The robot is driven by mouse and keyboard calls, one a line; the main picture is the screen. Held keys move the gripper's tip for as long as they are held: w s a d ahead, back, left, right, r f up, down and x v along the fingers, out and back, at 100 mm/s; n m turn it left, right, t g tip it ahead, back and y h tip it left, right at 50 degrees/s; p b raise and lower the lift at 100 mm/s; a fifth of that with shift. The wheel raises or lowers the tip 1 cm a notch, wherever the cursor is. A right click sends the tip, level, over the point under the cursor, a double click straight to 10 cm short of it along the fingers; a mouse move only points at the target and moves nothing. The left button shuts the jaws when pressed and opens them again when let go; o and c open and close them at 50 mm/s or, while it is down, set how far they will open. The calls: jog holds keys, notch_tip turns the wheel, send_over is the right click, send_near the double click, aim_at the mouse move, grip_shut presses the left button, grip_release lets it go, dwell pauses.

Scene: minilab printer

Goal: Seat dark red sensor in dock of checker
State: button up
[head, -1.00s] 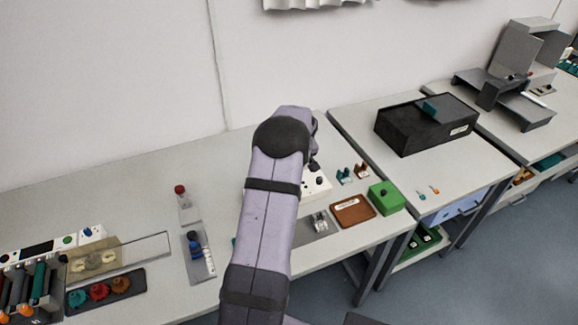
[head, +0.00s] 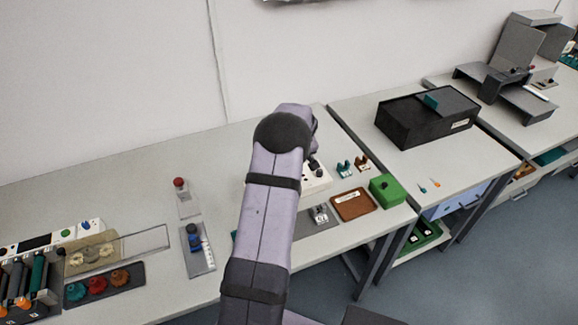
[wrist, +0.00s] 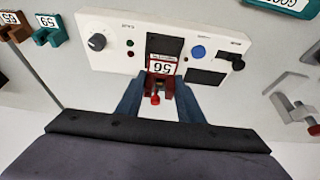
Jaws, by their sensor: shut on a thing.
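The checker (wrist: 115,50) is a white panel with a dark dock (wrist: 165,45) in its middle, seen in the wrist view. The dark red sensor (wrist: 163,68), with a white label reading 56 and a red knob, is between the two blue fingers of my gripper (wrist: 159,100). My gripper is shut on it. The sensor is at the near end of the dock, its label overlapping the dark slot; I cannot tell how deep it sits. In the head view my arm hides the gripper and sensor, and part of the checker (head: 316,181) shows beside it.
Teal (wrist: 50,30) and brown (wrist: 14,27) labelled pieces stand left of the checker in the wrist view. A grey metal fixture (wrist: 293,100) is at its right. In the head view a brown tray (head: 352,205) and green box (head: 386,191) lie right of my arm.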

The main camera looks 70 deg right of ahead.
jog(key=shift+f+b, duration=0.1)
jog(key=shift+b, duration=0.2)
dwell(0.4)
jog(key=shift+f+b, duration=1.05)
jog(key=shift+f, duration=0.1)
jog(key=shift+f, duration=0.15)
jog(key=shift+f+b, duration=0.65)
jog(key=shift+b, duration=0.15)
jog(key=shift+a, duration=0.1)
jog(key=o, duration=1)
jog(key=shift+s+f, duration=0.1)
jog(key=shift+o, duration=0.2)
